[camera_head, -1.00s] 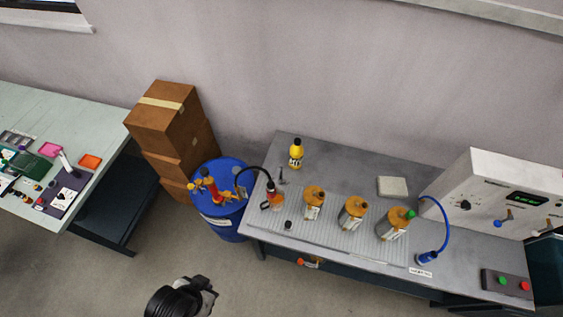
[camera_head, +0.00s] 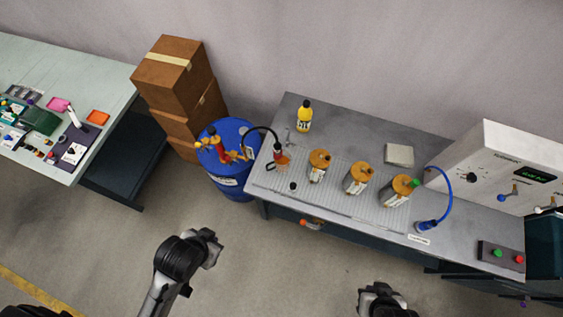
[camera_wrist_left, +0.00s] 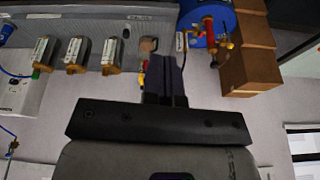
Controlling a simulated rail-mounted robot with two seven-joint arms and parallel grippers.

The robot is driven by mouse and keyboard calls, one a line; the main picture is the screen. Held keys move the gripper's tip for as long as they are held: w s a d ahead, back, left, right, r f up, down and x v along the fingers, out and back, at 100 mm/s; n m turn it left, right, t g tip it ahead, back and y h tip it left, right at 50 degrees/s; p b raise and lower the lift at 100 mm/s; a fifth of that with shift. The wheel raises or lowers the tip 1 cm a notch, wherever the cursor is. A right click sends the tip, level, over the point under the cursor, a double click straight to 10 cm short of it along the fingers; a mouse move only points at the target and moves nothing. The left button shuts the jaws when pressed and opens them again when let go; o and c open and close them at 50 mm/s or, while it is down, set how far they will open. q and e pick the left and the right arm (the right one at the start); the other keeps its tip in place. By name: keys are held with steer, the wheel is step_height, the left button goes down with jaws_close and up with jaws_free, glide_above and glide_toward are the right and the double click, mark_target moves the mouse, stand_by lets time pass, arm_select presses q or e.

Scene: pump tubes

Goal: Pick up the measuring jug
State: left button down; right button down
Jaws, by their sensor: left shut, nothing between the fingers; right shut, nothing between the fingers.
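The measuring jug (camera_head: 283,162) looks small and clear with amber liquid in it. It stands at the left end of the grey bench, under the end of a black hose, its handle to the left. In the left wrist view the jug (camera_wrist_left: 148,44) shows just beyond the fingers, partly hidden. My left gripper (camera_head: 213,243) is in front of the bench's left end, apart from the jug; its fingers (camera_wrist_left: 165,72) are shut and empty. My right gripper (camera_head: 388,293) is at the bottom edge, shut and empty, its fingertips hard to make out.
A blue drum (camera_head: 232,182) with a red and yellow pump stands left of the bench (camera_head: 370,225). Amber containers (camera_head: 361,178), a yellow bottle (camera_head: 304,116) and a white control box (camera_head: 500,165) stand on the bench. Cardboard boxes (camera_head: 178,90) are stacked behind the drum. The floor in front is clear.

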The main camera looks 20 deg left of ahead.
arm_select(q)
steer(key=c, duration=1.9)
jaws_free()
steer(key=o, duration=0.5)
